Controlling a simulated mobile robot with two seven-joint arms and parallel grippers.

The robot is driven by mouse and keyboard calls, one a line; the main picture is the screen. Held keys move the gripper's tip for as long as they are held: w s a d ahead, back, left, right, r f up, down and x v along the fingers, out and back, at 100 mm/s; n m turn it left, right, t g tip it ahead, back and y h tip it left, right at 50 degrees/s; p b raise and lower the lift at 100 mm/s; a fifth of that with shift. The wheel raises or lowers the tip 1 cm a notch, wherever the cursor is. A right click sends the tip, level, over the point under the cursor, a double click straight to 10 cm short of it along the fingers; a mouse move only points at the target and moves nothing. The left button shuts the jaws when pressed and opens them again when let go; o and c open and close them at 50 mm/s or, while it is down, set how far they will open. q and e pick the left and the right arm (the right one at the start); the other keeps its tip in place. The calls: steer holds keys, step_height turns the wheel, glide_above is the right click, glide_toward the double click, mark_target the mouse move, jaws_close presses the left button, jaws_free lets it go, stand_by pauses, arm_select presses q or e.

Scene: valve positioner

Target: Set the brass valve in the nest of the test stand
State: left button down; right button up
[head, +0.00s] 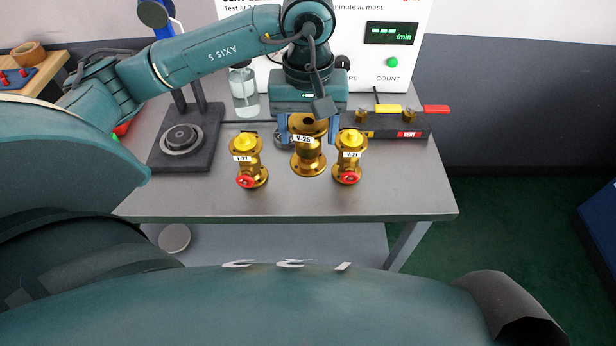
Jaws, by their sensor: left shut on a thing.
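My left gripper (308,128) is shut on the upper part of a brass valve labelled V-25 (308,159), held upright. I cannot tell whether its base flange touches the steel table or hangs just above it. The test stand (206,140) is a black base at the left with posts rising behind. Its round nest (181,139) is empty, left of the held valve. Two more brass valves, V-37 (247,165) on the left and V-21 (348,163) on the right, stand upright close beside it, each with a yellow cap and red knob. My right gripper is not in view.
The steel table's (300,202) front strip is clear. A clear bottle (243,92) stands behind V-37. A black vent block (398,126) with yellow and red levers sits at the right. A white panel (395,75) with display and green button stands behind.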

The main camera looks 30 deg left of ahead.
mark_target(303, 165)
arm_select(q)
steer(key=shift+w+a+f+n+b, duration=0.1)
steer(key=shift+a+n+b, duration=0.35)
steer(key=shift+n, duration=0.55)
steer(key=shift+a+f+n, duration=0.15)
steer(key=shift+f+n, duration=0.15)
steer(key=shift+f+p, duration=0.5)
steer(key=shift+f, duration=4)
steer(key=shift+f, duration=0.15)
steer(key=c, duration=0.8)
jaws_free()
steer(key=shift+f, duration=0.1)
steer(key=o, duration=0.4)
